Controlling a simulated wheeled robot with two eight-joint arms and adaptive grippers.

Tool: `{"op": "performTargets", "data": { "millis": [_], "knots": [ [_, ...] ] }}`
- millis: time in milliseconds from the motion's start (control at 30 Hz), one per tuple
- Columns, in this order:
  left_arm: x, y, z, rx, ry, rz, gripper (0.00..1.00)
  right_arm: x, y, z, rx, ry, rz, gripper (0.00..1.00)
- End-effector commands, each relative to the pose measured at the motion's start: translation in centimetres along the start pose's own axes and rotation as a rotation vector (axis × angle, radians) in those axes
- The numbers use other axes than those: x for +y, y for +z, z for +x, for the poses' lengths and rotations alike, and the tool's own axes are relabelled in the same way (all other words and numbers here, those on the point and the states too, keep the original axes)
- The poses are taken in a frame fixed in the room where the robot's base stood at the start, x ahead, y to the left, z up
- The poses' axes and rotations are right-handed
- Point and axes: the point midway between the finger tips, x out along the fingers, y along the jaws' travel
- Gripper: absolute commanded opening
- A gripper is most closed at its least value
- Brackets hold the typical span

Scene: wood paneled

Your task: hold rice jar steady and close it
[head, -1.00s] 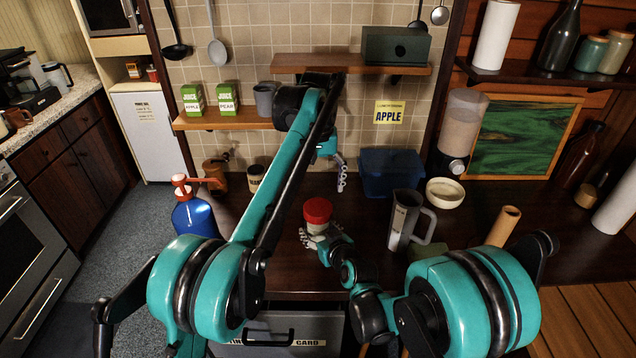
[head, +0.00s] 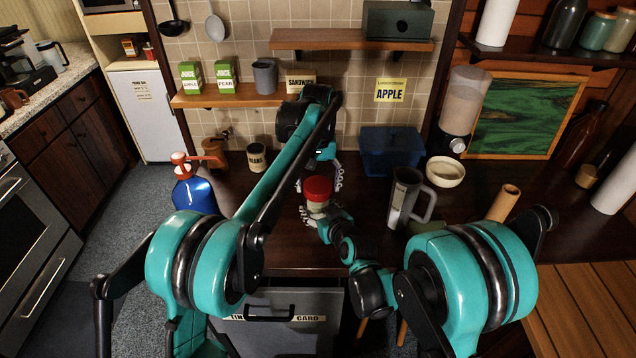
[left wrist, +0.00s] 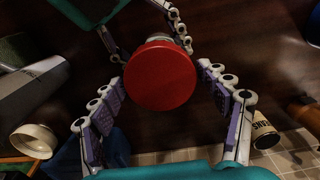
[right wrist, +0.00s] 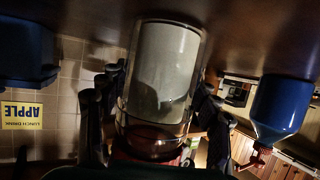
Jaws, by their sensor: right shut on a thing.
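The rice jar (head: 317,206), a clear jar with pale contents, stands on the dark counter with its red lid (head: 319,187) on top. The lid fills the middle of the left wrist view (left wrist: 160,75). I cannot tell whether it is seated tightly. My right gripper (head: 312,217) is shut around the jar's body, with fingers on both sides of the glass in the right wrist view (right wrist: 160,95). My left gripper (head: 322,178) is open just above the lid; its fingers are spread on either side, with gaps showing in the left wrist view.
A grey pitcher (head: 403,200) stands right of the jar, with a white bowl (head: 445,172) and a blue bin (head: 390,150) behind. A blue bottle (head: 193,193) stands left. A beans can (head: 257,158) is at the back. The counter just left of the jar is clear.

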Motion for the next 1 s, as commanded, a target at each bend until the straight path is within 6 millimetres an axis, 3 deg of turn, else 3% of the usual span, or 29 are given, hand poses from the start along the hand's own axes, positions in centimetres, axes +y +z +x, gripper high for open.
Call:
{"op": "performTargets", "data": {
  "millis": [33, 100, 133, 400, 433, 500, 833, 1000],
  "knots": [
    [0.0, 0.0, 0.0, 0.000, 0.000, 0.000, 0.55, 0.0, 0.0, 0.0, 0.000, 0.000, 0.000, 0.00],
    [0.0, 0.0, 0.0, 0.000, 0.000, 0.000, 0.36, 0.0, 0.0, 0.0, 0.000, 0.000, 0.000, 0.00],
    [0.0, 0.0, 0.0, 0.000, 0.000, 0.000, 0.32, 0.0, 0.0, 0.0, 0.000, 0.000, 0.000, 0.00],
    [0.0, 0.0, 0.0, 0.000, 0.000, 0.001, 0.32, 0.0, 0.0, 0.0, 0.000, 0.000, 0.000, 0.00],
    [0.0, 0.0, 0.0, 0.000, 0.000, 0.001, 0.74, 0.0, 0.0, 0.0, 0.000, 0.000, 0.000, 0.00],
    [0.0, 0.0, 0.0, 0.000, 0.000, 0.001, 0.90, 0.0, 0.0, 0.0, 0.000, 0.000, 0.000, 0.00],
    [0.0, 0.0, -0.1, 0.000, 0.000, 0.001, 0.90, 0.0, 0.0, 0.0, 0.000, 0.000, 0.000, 0.00],
    [0.0, 0.0, -1.6, 0.000, 0.000, 0.001, 0.90, 0.0, 0.0, 0.0, 0.000, 0.000, 0.000, 0.00]
  ]
}}
